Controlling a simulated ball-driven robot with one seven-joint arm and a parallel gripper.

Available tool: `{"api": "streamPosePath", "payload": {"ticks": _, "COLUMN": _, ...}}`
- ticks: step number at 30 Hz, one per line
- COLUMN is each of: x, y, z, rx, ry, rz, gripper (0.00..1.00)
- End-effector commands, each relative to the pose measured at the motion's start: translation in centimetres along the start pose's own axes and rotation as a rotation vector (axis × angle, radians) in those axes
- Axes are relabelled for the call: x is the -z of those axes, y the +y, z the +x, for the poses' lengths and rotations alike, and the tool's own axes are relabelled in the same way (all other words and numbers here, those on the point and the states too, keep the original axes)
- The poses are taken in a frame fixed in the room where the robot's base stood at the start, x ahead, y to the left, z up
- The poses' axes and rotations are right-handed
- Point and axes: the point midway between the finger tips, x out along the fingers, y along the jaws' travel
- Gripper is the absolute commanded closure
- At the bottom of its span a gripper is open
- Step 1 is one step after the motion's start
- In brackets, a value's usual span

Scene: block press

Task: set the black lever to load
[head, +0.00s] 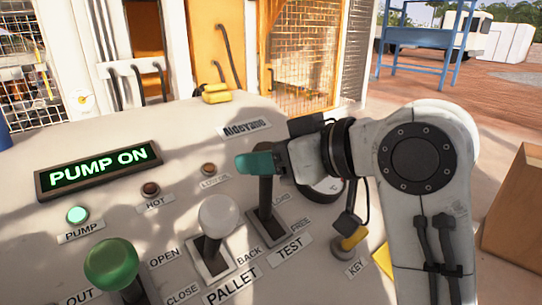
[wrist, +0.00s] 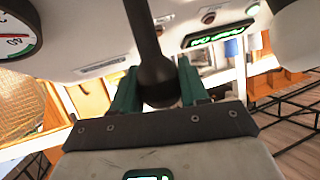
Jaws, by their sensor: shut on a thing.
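The black lever (head: 266,202) stands in a slotted plate above the TEST label, at the right part of the press panel. A partly covered LOAD label (head: 281,198) is by the far end of its slot, and a FREE label (head: 300,224) is by the near end. My gripper (head: 256,163) is at the lever's top, its teal fingers hiding the knob in the head view. In the wrist view the black ball knob (wrist: 160,84) sits between the two teal fingers of my gripper (wrist: 157,78), which is shut on it. The shaft leans towards the far part of the slot.
The white-knobbed PALLET lever (head: 218,216) stands close left of the black lever. A green-knobbed lever (head: 112,263) is further left. A key with a yellow tag (head: 352,239) is to the right. The lit display (head: 99,170) reads PUMP ON.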

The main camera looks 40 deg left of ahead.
Motion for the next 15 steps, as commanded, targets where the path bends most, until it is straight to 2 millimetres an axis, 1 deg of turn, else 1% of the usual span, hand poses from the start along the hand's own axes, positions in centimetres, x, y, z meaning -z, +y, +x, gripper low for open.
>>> {"api": "streamPosePath", "payload": {"ticks": 13, "x": 0.2, "y": 0.16, "z": 0.11, "rx": -0.004, "ry": 0.006, "rz": 0.0, "gripper": 1.0}}
{"api": "streamPosePath", "payload": {"ticks": 14, "x": 0.2, "y": 0.16, "z": 0.11, "rx": -0.004, "ry": 0.006, "rz": 0.0, "gripper": 0.55}}
{"api": "streamPosePath", "payload": {"ticks": 15, "x": 0.2, "y": 0.16, "z": 0.11, "rx": -0.004, "ry": 0.006, "rz": 0.0, "gripper": 0.51}}
